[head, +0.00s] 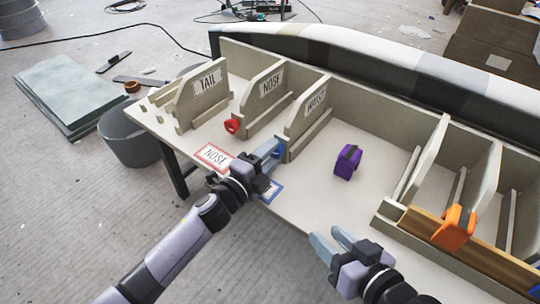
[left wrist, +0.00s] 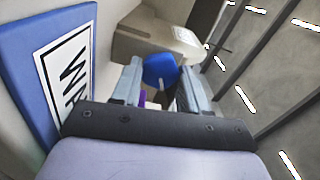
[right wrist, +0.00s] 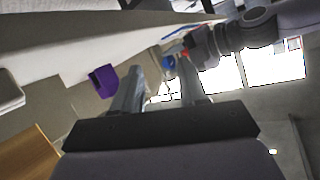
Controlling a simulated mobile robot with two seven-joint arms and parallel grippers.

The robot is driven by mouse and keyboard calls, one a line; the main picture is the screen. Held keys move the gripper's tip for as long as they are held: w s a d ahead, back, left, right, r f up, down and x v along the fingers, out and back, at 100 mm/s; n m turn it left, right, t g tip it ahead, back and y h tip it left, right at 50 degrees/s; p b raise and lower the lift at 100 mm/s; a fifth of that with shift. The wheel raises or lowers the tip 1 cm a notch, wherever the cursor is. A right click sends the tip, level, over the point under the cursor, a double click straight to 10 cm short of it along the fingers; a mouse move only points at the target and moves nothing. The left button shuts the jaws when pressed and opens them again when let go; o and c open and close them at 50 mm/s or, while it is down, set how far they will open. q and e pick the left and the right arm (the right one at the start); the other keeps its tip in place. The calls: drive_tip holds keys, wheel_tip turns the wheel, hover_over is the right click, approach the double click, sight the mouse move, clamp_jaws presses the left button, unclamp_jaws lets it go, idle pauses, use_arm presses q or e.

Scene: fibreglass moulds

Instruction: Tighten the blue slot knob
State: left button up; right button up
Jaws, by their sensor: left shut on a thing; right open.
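The blue slot knob (head: 278,149) sits at the front end of the third labelled slot divider (head: 308,105). My left gripper (head: 267,153) is at the knob, its fingers on either side of it and shut on it. In the left wrist view the blue knob (left wrist: 160,70) shows between the fingertips. In the right wrist view the knob (right wrist: 168,66) shows small, beside my left gripper. My right gripper (head: 332,240) is open and empty, in front of the table's front edge, apart from everything.
A red knob (head: 232,126) is at the neighbouring slot. A purple block-like object (head: 347,162) stands on the bare tabletop. An orange clamp (head: 454,228) sits on a wooden strip at the right. A red-framed NOSE card (head: 213,158) and a blue-framed card (head: 271,192) lie along the front edge.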

use_arm(q)
drive_tip(key=m, duration=0.2)
drive_tip(key=shift+f+m, duration=0.1)
drive_tip(key=shift+m, duration=0.2)
drive_tip(key=shift+m+b, duration=0.4)
drive_tip(key=shift+m, duration=0.7)
use_arm(e)
drive_tip(key=shift+a+y, duration=0.4)
drive_tip(key=shift+a, duration=0.1)
use_arm(q)
drive_tip(key=o, duration=1.1)
drive_tip(key=shift+c, duration=0.2)
drive_tip(key=shift+s, duration=0.1)
drive_tip(key=p+v, duration=0.1)
drive_tip(key=v, duration=0.4)
drive_tip(key=shift+s+a, duration=0.15)
drive_tip(key=shift+s, duration=0.05)
drive_tip(key=shift+p+v, duration=0.35)
drive_tip(key=shift+v, duration=0.45)
use_arm(e)
drive_tip(key=shift+s+d+h, duration=0.2)
drive_tip(key=shift+d+h, duration=0.3)
drive_tip(key=shift+d, duration=0.2)
